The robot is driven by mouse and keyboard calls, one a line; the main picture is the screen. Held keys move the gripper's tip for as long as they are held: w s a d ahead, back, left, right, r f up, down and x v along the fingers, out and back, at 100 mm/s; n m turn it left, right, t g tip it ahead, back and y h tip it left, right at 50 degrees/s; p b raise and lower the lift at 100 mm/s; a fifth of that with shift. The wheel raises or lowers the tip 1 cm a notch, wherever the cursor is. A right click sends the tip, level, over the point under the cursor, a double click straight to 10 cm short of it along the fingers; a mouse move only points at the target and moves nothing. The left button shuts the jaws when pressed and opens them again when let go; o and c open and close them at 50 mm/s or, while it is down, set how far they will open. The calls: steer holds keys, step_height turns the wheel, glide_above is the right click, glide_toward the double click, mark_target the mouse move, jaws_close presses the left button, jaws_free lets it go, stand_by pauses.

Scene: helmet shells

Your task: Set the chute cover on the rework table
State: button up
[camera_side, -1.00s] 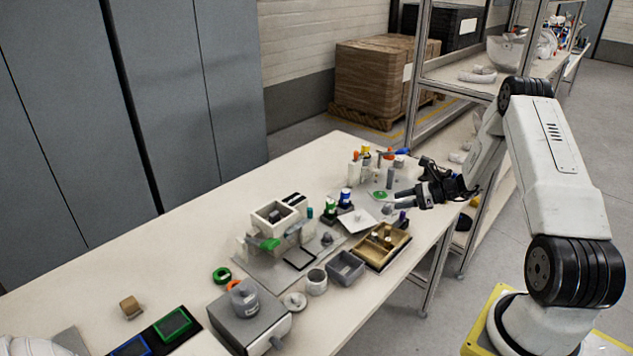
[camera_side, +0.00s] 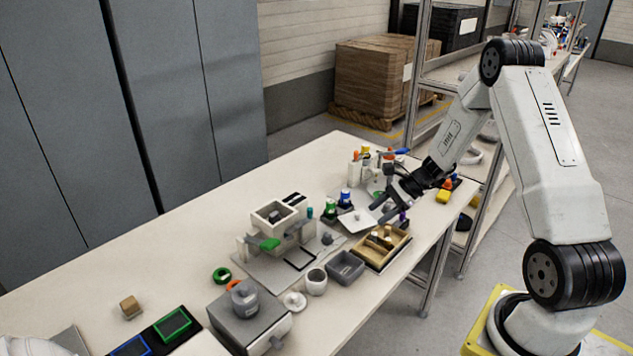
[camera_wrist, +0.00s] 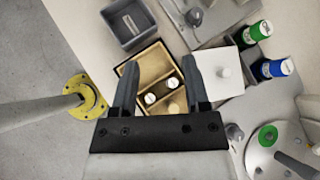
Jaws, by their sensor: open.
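A white square plate with a knob (camera_side: 357,222), which looks like the chute cover, lies on the pale table (camera_side: 195,240) left of the wooden tray. The plate also shows in the wrist view (camera_wrist: 218,62), right of my fingers. My gripper (camera_side: 378,212) is open and points down over the table, near the plate and the tray. In the wrist view my gripper (camera_wrist: 160,68) has its two fingers apart over the wooden tray, with nothing held between them. I cannot tell which surface is the rework table.
The wooden tray (camera_wrist: 127,70) holds small white-topped pieces below my fingers. A grey bin (camera_side: 345,268) stands beside it. A grey round fixture (camera_wrist: 290,150) is at lower right. The table's left part has free room.

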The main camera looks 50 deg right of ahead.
steer(key=s+a+r+n+g+h, duration=0.1)
steer(key=s+a+r+n+h, duration=0.3)
steer(key=a+n, duration=0.5)
steer(key=s+a+r+n+g+h, duration=0.2)
steer(key=s+a+r+n+h, duration=0.2)
steer(key=s+a+n, duration=0.3)
steer(key=a+n, duration=0.3)
steer(key=n, duration=0.3)
steer(key=shift+r+n, duration=0.4)
